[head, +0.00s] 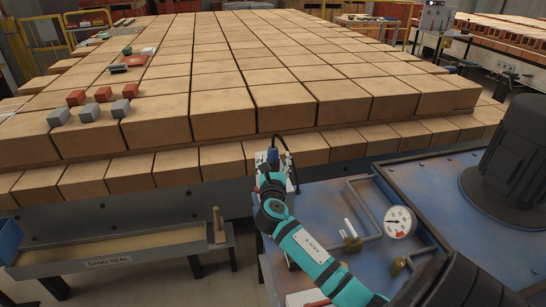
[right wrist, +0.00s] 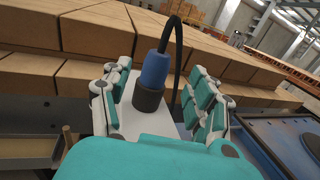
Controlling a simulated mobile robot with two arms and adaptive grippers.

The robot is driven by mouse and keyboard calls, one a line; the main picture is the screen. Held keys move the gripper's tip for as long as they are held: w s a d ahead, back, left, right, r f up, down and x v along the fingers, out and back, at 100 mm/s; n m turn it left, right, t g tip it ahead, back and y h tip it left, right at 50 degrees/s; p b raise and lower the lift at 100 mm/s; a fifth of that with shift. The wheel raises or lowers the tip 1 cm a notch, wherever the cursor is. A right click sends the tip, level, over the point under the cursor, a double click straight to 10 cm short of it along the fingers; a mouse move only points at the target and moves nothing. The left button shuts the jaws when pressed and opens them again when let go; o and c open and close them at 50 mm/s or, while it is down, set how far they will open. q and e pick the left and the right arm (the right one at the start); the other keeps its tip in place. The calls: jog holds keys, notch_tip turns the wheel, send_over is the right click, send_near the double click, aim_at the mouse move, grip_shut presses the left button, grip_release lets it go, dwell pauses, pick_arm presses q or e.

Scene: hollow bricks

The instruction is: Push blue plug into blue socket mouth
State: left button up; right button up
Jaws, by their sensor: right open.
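The blue plug (right wrist: 156,70) stands upright, slightly tilted in the right wrist view, with a black cable looping from its top. Its lower end meets a dark round collar (right wrist: 149,100) on a pale grey plate (right wrist: 180,128); I cannot tell whether this collar is the socket or part of the plug. No open socket mouth shows. My right gripper (right wrist: 160,93) is open, with its teal and white fingers on either side of the plug and a gap on the right. In the head view, the plug (head: 273,155) shows small beyond my right gripper (head: 269,168). My left gripper is out of view.
A big stack of tan bricks (head: 285,103) fills the space beyond the plug. A blue machine top with a pressure gauge (head: 399,222) and pipes lies at the right. A dark motor (head: 515,160) stands farther right. A sand-seal trough (head: 110,250) is at lower left.

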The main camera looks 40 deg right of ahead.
aim_at(273, 156)
jog(key=x, duration=0.5)
jog(key=shift+w+f, duration=0.2)
jog(key=shift+f, duration=0.05)
grip_shut()
